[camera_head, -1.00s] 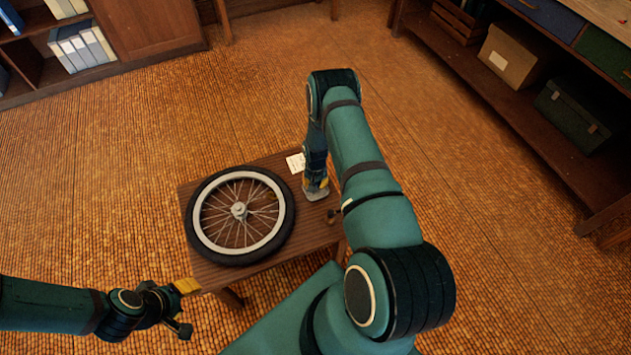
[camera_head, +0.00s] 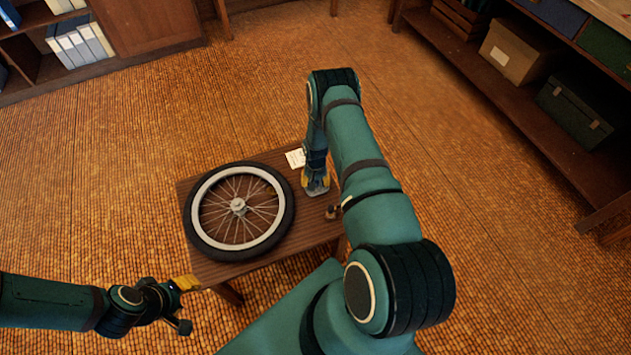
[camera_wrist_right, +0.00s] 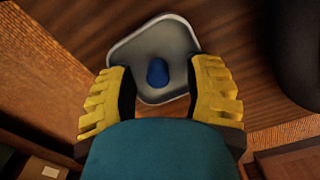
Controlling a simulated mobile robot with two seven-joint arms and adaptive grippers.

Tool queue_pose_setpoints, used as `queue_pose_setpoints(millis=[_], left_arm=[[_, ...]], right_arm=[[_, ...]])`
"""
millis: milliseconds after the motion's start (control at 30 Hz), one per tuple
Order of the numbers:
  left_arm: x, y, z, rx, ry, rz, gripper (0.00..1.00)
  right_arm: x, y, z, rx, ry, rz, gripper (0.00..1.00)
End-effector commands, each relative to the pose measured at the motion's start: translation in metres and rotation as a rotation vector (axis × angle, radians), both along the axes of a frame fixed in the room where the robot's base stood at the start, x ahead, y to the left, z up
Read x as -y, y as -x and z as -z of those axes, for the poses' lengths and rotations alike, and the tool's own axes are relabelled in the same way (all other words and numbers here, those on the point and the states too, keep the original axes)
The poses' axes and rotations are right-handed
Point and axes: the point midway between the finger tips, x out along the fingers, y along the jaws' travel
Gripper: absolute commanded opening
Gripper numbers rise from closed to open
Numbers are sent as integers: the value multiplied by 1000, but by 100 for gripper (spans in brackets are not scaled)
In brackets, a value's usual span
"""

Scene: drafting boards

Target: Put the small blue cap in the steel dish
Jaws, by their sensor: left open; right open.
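The steel dish (camera_head: 317,192) sits on the small wooden table, to the right of the wheel, mostly hidden under my right gripper in the head view. In the right wrist view the dish (camera_wrist_right: 150,42) is a pale rounded square tray. The small blue cap (camera_wrist_right: 157,72) is inside it, on its floor. My right gripper (camera_wrist_right: 160,68) is open over the dish, one yellow finger on each side of the cap and apart from it. My left gripper (camera_head: 188,283) is open and empty by the table's front left corner. The cap cannot be made out in the head view.
A spoked wheel with a black tyre (camera_head: 282,226) covers much of the wooden table (camera_head: 213,273). A white card (camera_head: 296,158) lies behind the dish. A small brownish object (camera_head: 333,212) is near the table's right edge. The floor around is clear.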

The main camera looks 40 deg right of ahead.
Motion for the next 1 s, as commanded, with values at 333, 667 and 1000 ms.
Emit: queue_pose_setpoints(millis=[333, 667, 1000], left_arm=[[0, 0, 0, 0, 0, 0, 47], [0, 0, 0, 0, 0, 0, 47], [0, 0, 0, 0, 0, 0, 47]], right_arm=[[0, -2, -57, 4, 1, 0, 50], [0, -1, -109, 2, 1, 0, 50], [0, -1, -118, 0, 0, 0, 50]])
